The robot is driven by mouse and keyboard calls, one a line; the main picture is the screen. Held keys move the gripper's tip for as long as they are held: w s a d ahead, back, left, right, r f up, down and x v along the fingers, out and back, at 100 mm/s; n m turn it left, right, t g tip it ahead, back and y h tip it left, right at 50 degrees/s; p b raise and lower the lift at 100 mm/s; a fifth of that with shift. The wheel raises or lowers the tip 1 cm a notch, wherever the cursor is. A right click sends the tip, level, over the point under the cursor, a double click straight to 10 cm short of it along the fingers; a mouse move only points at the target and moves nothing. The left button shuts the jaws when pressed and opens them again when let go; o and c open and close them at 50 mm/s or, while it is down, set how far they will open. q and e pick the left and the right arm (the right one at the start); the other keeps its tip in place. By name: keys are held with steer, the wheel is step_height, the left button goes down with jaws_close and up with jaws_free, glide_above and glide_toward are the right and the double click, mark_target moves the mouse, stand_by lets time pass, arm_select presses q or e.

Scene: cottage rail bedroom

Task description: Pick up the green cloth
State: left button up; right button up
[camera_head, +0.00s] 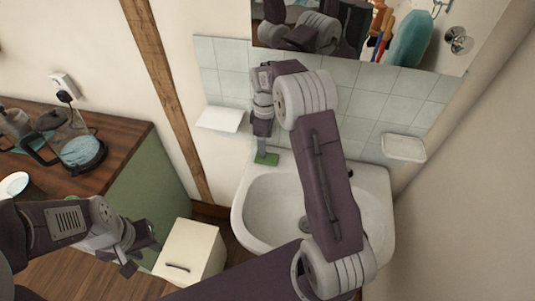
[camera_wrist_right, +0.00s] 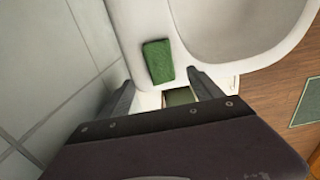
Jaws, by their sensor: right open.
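The green cloth (camera_wrist_right: 158,61) is a small folded rectangle lying on the white rim of the sink. In the head view the cloth (camera_head: 268,159) shows at the sink's back left corner, just below my right gripper (camera_head: 264,146). In the right wrist view my right gripper (camera_wrist_right: 160,85) is open, its two fingers apart and pointing toward the cloth, with nothing between them. The cloth lies beyond the fingertips; I cannot tell the exact gap. My left gripper (camera_head: 141,252) is at the lower left, away from the sink, near a white cabinet; its jaw opening is unclear.
The white sink (camera_head: 248,212) stands against a tiled wall (camera_head: 225,60) with a mirror (camera_head: 410,35) above. A white shelf (camera_head: 220,119) is left of my right arm, and a soap dish (camera_head: 404,148) is at right. A cream cabinet (camera_head: 192,250) and wooden counter (camera_head: 120,140) are at left.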

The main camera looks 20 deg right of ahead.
mark_target(267, 154)
steer(key=shift+f, duration=0.55)
steer(key=shift+d+f, duration=0.35)
steer(key=shift+f, duration=0.15)
steer(key=f, duration=0.4)
steer(key=shift+s+a, duration=0.15)
steer(key=shift+s, duration=0.1)
arm_select(q)
steer(key=shift+d+r, duration=0.1)
steer(key=shift+d, duration=0.15)
arm_select(e)
steer(key=shift+f, duration=0.35)
steer(key=c, duration=1.4)
steer(key=shift+c, duration=0.2)
